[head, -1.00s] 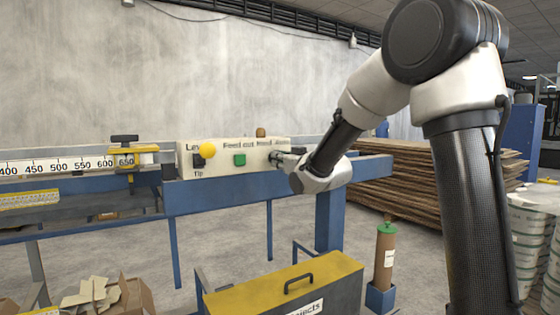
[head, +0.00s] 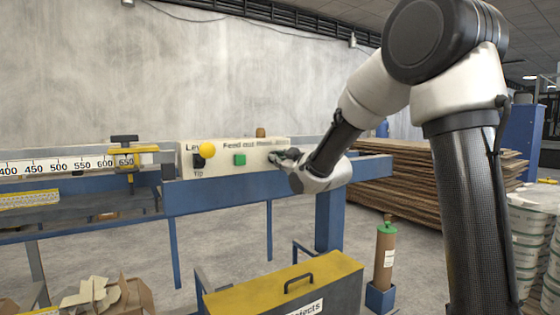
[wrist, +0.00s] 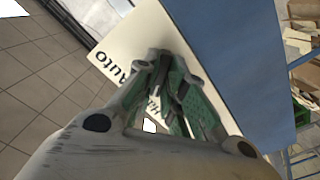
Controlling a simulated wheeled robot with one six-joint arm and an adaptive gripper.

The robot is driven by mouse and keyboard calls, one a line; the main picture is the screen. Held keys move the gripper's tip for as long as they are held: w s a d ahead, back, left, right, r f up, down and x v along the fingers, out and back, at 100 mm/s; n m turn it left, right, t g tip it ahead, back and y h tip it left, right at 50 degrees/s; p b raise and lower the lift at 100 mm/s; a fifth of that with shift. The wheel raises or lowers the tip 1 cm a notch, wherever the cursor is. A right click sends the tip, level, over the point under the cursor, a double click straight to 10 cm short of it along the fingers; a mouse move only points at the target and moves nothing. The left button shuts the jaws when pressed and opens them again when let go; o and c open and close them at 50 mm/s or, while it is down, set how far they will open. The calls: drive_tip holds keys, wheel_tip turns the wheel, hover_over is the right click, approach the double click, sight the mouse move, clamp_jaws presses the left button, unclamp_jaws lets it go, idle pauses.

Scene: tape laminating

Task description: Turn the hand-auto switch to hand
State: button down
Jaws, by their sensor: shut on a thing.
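The hand-auto switch is on the right end of a cream control panel (head: 215,164), behind my gripper's fingers. My gripper (head: 280,156) is at the panel's right part, with the arm reaching in from the right. In the wrist view my gripper (wrist: 172,72) has its green-padded fingers closed in on the switch, against the panel face (wrist: 130,50). The printed word "Auto" shows left of the fingers, and part of another word starting with H is between them. The switch knob is mostly hidden, so its exact angle cannot be told.
Left of my gripper, the panel has a green button (head: 240,159) and a yellow ball-topped lever (head: 207,150). The blue machine beam (head: 240,192) runs under the panel. A yellow-topped box (head: 290,285) stands in front, and stacked boards (head: 420,185) are behind my arm.

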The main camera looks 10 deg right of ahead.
idle(0.3)
drive_tip(key=c, duration=1.5)
unclamp_jaws()
drive_tip(key=v, duration=1.2)
